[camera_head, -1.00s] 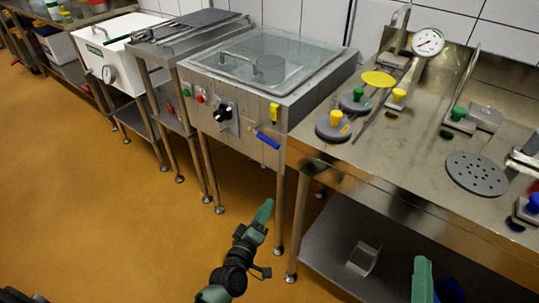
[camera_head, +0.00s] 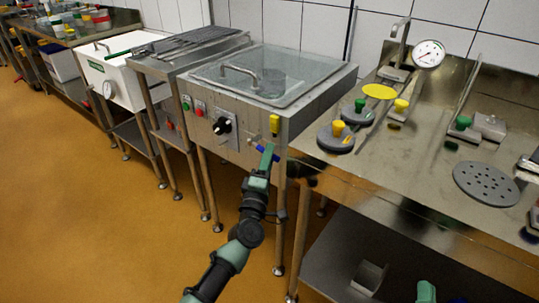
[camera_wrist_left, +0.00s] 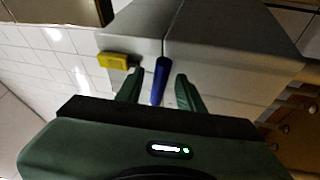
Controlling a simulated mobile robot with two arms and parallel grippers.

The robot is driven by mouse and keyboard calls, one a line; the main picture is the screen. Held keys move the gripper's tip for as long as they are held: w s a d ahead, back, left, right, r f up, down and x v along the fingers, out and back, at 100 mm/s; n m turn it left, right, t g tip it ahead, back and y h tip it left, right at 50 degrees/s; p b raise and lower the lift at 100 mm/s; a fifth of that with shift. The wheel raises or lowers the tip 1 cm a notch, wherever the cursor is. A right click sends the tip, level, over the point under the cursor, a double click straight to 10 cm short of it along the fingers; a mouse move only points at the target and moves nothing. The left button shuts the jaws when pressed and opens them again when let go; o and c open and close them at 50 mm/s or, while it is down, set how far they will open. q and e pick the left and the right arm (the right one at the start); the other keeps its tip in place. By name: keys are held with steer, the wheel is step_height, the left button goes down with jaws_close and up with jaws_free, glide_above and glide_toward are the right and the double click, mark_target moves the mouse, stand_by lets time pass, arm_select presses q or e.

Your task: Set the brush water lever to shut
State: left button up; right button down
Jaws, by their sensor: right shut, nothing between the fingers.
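A blue-handled lever (camera_head: 275,156), the only one that fits the brush water lever, sits on the front of the steel machine (camera_head: 235,148). Its handle slopes down to the right in the head view, partly hidden by my left gripper (camera_head: 268,157). In the left wrist view the blue handle (camera_wrist_left: 160,82) lies between the two spread green fingers of my left gripper (camera_wrist_left: 159,78), with gaps on both sides. My right gripper (camera_head: 427,292) shows only partly at the bottom edge of the head view; it is shut and empty.
A yellow part (camera_head: 275,125) sits just above the lever; it also shows in the left wrist view (camera_wrist_left: 118,60). A black knob (camera_head: 222,126) and buttons are left of it. The steel table (camera_head: 400,190) with several weights stands to the right.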

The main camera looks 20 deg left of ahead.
arm_select(q)
steer(key=shift+w+r, duration=0.15)
steer(key=shift+w, duration=0.5)
jaws_close()
stand_by(1.0)
